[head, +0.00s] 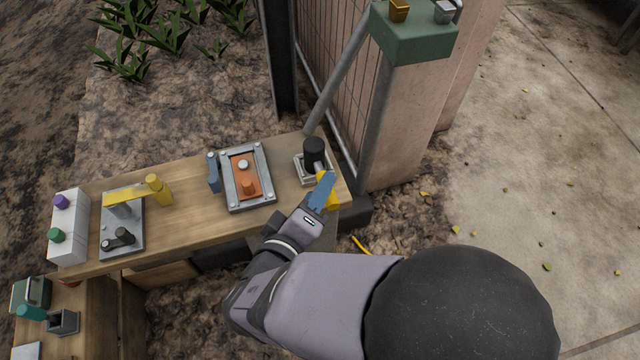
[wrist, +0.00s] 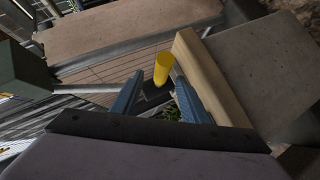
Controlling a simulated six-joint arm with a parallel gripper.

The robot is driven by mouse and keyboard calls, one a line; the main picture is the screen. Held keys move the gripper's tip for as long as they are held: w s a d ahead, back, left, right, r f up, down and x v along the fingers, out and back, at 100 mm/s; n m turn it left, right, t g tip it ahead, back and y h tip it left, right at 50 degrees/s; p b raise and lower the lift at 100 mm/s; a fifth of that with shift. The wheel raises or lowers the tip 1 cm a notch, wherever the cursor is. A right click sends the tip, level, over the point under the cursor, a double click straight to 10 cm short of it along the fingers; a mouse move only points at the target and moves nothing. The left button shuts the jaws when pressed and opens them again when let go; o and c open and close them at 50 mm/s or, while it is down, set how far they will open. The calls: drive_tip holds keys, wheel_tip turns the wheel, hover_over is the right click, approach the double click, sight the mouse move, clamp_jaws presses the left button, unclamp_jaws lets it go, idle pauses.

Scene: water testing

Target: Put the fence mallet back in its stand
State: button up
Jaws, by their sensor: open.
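The fence mallet shows as a black cylindrical head (head: 314,150) at the right end of the wooden bench, above a small pale square stand (head: 299,165). I cannot tell whether it is seated in the stand. A yellow part, seemingly its handle (head: 329,203), shows beside my fingers. My gripper (head: 322,186), with blue fingers, is at this yellow part, just in front of the stand. In the wrist view my gripper (wrist: 157,78) is open, and the yellow handle end (wrist: 163,66) appears between the fingers, nearer the right one. My fingers partly hide the handle and stand.
A grey-framed orange panel (head: 247,178) lies left of the stand. Farther left are a yellow-handled device (head: 138,197) and a white box with knobs (head: 68,228). A mesh fence (head: 325,60) and post (head: 412,120) rise behind the bench's right end.

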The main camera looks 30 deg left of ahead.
drive_tip(key=p+v, duration=0.1)
drive_tip(key=v, duration=0.4)
drive_tip(key=shift+r, duration=0.1)
idle(0.6)
